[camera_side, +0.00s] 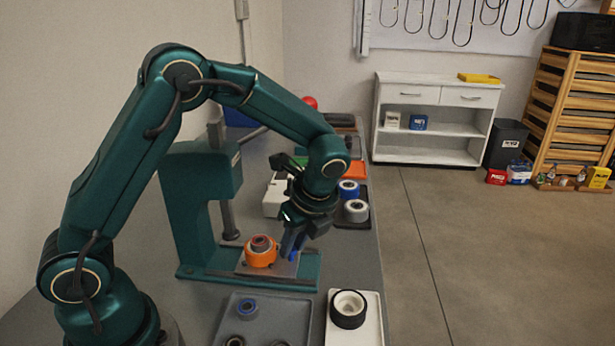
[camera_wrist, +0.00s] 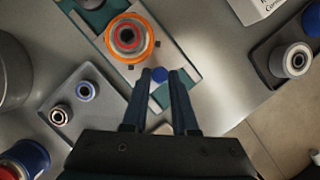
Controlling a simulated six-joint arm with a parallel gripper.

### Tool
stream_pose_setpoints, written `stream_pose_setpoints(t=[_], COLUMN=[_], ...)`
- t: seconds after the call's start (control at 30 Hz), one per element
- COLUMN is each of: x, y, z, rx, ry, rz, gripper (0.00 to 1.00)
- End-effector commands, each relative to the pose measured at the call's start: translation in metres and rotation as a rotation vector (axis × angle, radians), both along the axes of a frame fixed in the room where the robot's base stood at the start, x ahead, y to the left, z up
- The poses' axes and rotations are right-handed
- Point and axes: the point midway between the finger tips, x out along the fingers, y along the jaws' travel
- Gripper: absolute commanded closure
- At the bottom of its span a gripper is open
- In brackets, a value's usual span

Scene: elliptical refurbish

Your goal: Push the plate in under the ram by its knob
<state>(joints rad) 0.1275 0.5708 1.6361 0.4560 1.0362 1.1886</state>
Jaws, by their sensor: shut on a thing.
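A pale metal plate (camera_side: 284,269) lies on the base of the green press (camera_side: 192,180). It also shows in the wrist view (camera_wrist: 165,53). An orange ring-shaped part (camera_side: 261,255) with a red and grey centre sits on the plate, seen from above in the wrist view (camera_wrist: 130,38). The press's ram (camera_side: 229,222) hangs to the left of the orange part, not over it. The plate's blue knob (camera_wrist: 160,74) is between the fingertips of my gripper (camera_wrist: 160,77), which is shut on it. In the side view my gripper (camera_side: 292,250) points down and hides the knob.
A grey tray (camera_side: 272,312) with small parts and a white tray (camera_side: 373,325) with a black-rimmed cup stand in front of the press.

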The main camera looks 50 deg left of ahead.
Motion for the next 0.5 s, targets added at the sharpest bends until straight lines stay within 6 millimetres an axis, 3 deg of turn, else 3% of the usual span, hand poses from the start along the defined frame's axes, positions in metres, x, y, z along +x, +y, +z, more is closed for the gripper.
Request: stream_pose_setpoints(t=[0.2, 0.5], x=[-0.013, -0.015], y=[0.013, 0.015], z=[0.001, 0.000], rx=[0.001, 0.001], ry=[-0.001, 0.000], rz=[0.003, 0.001], gripper=[1.00, 1.00])
